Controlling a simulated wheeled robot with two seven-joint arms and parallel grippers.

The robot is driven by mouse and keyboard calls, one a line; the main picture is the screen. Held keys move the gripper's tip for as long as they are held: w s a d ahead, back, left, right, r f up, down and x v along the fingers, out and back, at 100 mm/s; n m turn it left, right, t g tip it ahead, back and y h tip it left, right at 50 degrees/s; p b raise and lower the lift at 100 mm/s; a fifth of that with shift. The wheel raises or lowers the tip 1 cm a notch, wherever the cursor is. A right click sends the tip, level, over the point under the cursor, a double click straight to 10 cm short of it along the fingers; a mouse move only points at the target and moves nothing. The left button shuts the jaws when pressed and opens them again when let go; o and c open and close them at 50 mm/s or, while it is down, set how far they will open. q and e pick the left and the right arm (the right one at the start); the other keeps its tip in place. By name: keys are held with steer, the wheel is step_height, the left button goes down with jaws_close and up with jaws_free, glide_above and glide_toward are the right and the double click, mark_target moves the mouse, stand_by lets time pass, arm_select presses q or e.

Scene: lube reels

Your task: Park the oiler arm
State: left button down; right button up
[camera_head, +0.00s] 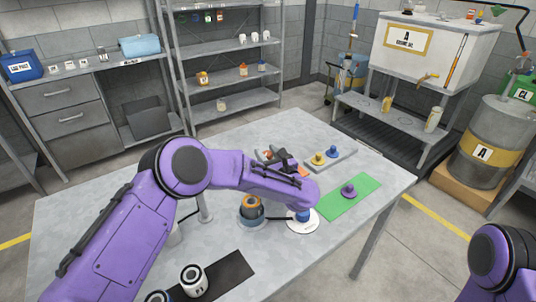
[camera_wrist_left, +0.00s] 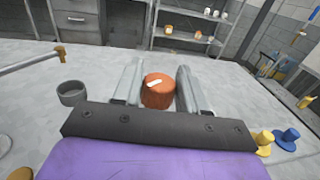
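My left arm reaches over the table, and its dark gripper (camera_head: 283,157) is low over the far part of it. In the left wrist view an orange-brown round knob (camera_wrist_left: 158,92) with a white mark on top sits between the two grey fingers (camera_wrist_left: 158,82). The fingers are close on both sides of it; I cannot tell whether they touch it. A pale bar with a tan end (camera_wrist_left: 40,57) reaches in from the left in that view, perhaps the oiler arm. In the head view my arm hides much of the middle. The right gripper is out of view.
A green mat (camera_head: 338,203) holds a purple knobbed piece (camera_head: 348,190). A grey tray (camera_head: 340,161) holds yellow and blue pieces. A white disc (camera_head: 302,226) and an orange-topped round part (camera_head: 250,207) stand near my forearm. A grey cup (camera_wrist_left: 72,92) stands left of the gripper.

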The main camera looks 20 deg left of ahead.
arm_select(q)
steer(key=shift+a+f+h, duration=0.1)
steer(key=shift+f+h, duration=0.05)
steer(key=shift+h, duration=0.15)
steer(key=m+t+h+b, duration=0.2)
steer(key=shift+f+m+h, duration=0.2)
steer(key=shift+m+h, duration=0.1)
steer(key=shift+h, duration=0.1)
steer(key=m+t+h+b, duration=0.1)
steer(key=m+h+b, duration=0.1)
steer(key=h+b, duration=0.1)
steer(key=m+t+h+b, duration=0.1)
steer(key=m+h+b, duration=0.2)
steer(key=h, duration=0.1)
steer(key=m+h+b, duration=0.2)
steer(key=h+b, duration=0.1)
steer(key=h, duration=0.1)
steer(key=shift+a+f+t, duration=0.1)
steer(key=shift+f+t, duration=0.05)
steer(key=shift+t, duration=0.25)
steer(key=shift+m+h+b, duration=0.65)
steer(key=shift+m+h, duration=0.15)
steer(key=shift+h, duration=0.2)
steer(key=shift+s+r+m+g+h+b, duration=0.1)
steer(key=shift+r+m+g+h+b, duration=0.15)
steer(key=shift+m+h+b, duration=0.5)
